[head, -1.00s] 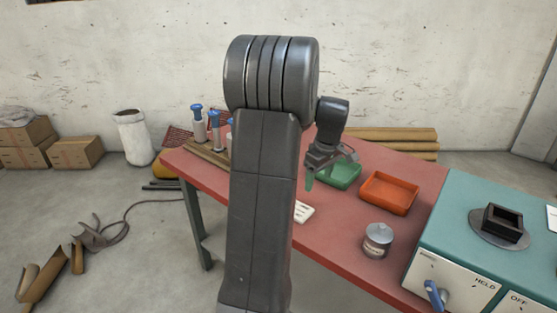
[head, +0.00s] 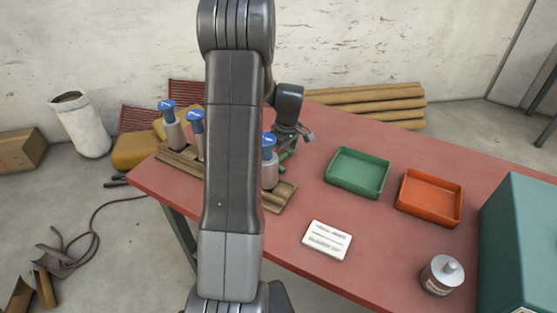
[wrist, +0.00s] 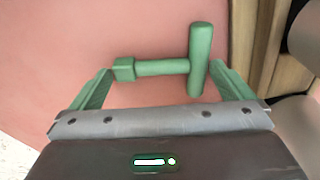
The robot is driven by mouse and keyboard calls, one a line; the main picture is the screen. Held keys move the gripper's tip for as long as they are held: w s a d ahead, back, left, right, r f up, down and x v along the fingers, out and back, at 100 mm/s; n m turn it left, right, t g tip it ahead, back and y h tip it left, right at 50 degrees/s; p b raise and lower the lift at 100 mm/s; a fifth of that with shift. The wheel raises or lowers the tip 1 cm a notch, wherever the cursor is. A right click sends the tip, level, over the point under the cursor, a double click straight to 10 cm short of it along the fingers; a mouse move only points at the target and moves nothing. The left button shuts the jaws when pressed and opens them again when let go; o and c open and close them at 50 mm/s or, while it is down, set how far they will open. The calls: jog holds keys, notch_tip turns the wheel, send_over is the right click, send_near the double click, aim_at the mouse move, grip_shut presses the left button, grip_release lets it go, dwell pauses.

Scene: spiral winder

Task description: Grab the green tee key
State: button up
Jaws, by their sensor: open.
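The green tee key (wrist: 160,68) lies on the red tabletop in the wrist view, with its crossbar to the right and its small square end to the left. My gripper (wrist: 163,80) is open, its two green fingers spread wide on either side of the key. The left fingertip is near the square end and the right one near the crossbar. Nothing is held. I cannot tell how far the fingertips are above the table. In the head view my gripper (head: 288,152) is low over the table, partly hidden by my arm; the key cannot be told apart there from the green fingers.
A wooden rack (head: 278,195) with several blue-topped grey tools stands close beside the gripper. A green tray (head: 357,173), an orange tray (head: 429,197), a white card (head: 327,240) and a metal can (head: 441,275) are to the right. The table between them is clear.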

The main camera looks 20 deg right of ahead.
jog(key=shift+f, duration=0.35)
jog(key=shift+c, duration=0.4)
jog(key=c, duration=0.6)
